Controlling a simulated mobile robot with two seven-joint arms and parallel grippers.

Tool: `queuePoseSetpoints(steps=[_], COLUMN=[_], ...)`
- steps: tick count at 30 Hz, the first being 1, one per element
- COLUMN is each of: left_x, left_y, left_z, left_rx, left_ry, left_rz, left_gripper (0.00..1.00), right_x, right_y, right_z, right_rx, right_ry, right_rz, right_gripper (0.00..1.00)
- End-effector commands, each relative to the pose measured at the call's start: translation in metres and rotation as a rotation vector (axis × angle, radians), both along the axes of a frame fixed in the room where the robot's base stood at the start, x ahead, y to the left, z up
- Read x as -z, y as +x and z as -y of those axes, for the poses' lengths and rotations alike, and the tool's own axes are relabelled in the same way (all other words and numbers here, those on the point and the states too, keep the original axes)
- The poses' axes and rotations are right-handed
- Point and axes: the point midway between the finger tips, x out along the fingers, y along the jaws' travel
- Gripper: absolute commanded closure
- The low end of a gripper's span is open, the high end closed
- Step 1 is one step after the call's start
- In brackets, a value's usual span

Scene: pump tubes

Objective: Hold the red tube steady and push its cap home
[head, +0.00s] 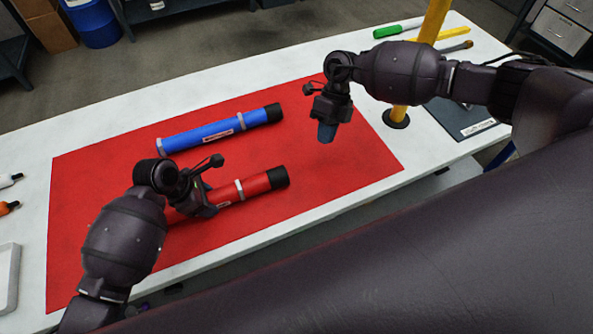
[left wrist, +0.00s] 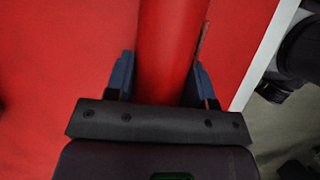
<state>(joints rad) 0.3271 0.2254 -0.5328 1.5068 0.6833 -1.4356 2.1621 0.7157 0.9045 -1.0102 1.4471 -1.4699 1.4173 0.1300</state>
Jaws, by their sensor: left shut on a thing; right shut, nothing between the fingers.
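The red tube (head: 255,185) lies on the red mat, with a grey band and a pale label. Its black cap (head: 279,177) is at its right end; I cannot tell how deep it sits. My left gripper (head: 204,208) is shut around the tube's left part, which hides the tube's left end. In the left wrist view the red tube (left wrist: 172,40) runs between the blue fingers of the left gripper (left wrist: 163,85). My right gripper (head: 327,134) is shut and empty, above the mat to the upper right of the cap and apart from it.
A blue tube (head: 225,127) with a black end lies behind the red one on the red mat (head: 100,180). A yellow post (head: 399,113) stands right of the mat near a dark panel (head: 465,117). Tools (head: 400,28) lie at the back right. The mat between the cap and my right gripper is clear.

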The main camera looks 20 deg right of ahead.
Motion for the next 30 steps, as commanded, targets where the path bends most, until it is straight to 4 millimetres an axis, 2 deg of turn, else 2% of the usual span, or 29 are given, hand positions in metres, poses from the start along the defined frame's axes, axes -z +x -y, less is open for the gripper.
queuePoseSetpoints(steps=[3, 10, 25, 30], left_x=[0.000, 0.000, 0.000, 0.000], left_y=[0.000, 0.000, 0.000, 0.000], left_z=[0.000, 0.000, 0.000, 0.000], left_rx=[0.000, 0.000, 0.000, 0.000], left_ry=[0.000, 0.000, 0.000, 0.000], left_rz=[0.001, 0.001, 0.001, 0.001], left_gripper=[0.85, 0.85, 0.85, 0.85], right_x=[-0.005, -0.009, -0.008, -0.001], right_y=[0.004, 0.005, 0.005, 0.001], right_z=[0.001, -0.004, -0.005, -0.009], right_rx=[0.190, 0.390, 0.436, 0.434], right_ry=[-0.001, -0.028, -0.052, -0.051], right_rz=[-0.094, -0.211, -0.232, -0.233], right_gripper=[1.00, 1.00, 1.00, 1.00])
